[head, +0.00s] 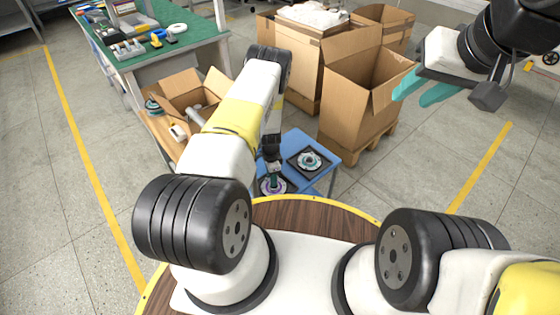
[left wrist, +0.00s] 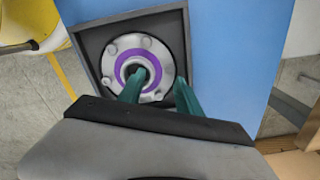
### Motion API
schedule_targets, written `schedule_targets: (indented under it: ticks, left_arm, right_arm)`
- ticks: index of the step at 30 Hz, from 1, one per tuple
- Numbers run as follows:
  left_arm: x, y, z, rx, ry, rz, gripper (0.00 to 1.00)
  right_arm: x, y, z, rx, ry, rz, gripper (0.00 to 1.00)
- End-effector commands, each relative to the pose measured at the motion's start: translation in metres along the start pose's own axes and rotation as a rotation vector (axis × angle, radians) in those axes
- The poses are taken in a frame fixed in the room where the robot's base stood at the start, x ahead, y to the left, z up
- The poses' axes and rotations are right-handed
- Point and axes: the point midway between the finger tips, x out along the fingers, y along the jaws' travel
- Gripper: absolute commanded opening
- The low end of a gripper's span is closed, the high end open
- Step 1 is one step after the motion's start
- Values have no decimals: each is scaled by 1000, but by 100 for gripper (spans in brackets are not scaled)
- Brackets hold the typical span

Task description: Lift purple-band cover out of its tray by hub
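The purple-band cover (left wrist: 151,55) is a round grey metal disc with bolt bosses, a purple ring and a raised central hub (left wrist: 137,67). It lies in a square black tray (left wrist: 95,45) on a blue table (left wrist: 230,50). My left gripper (left wrist: 158,80) is open over it; one teal fingertip overlaps the hub and the other is over the disc's right edge. I cannot tell whether they touch. In the head view the cover (head: 272,187) is partly hidden under my left gripper (head: 273,180). My right gripper (head: 420,88) is open and empty, high at the right.
A second cover (head: 310,160) with a teal band lies in another black tray beside it on the table. Open cardboard boxes (head: 355,95) stand behind on a pallet. Another open box (head: 190,95) is at the left, near a green-topped workbench (head: 180,45).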

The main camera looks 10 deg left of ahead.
Motion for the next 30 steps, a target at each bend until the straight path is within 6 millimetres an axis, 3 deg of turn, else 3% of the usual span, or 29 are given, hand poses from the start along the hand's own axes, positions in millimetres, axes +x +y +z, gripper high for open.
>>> schedule_targets:
  ticks: [1,5,14,30]
  left_arm:
    - [0,0,0,0,0,0,24]
    - [0,0,0,0,0,0,0]
    - [-5,0,0,0,1,-1,0]
    - [-100,4,0,-40,2,-1,0]
  right_arm:
    - [0,0,0,0,0,0,36]
    - [0,0,0,0,0,0,36]
    - [0,0,0,0,0,0,36]
    - [0,0,0,0,0,0,36]
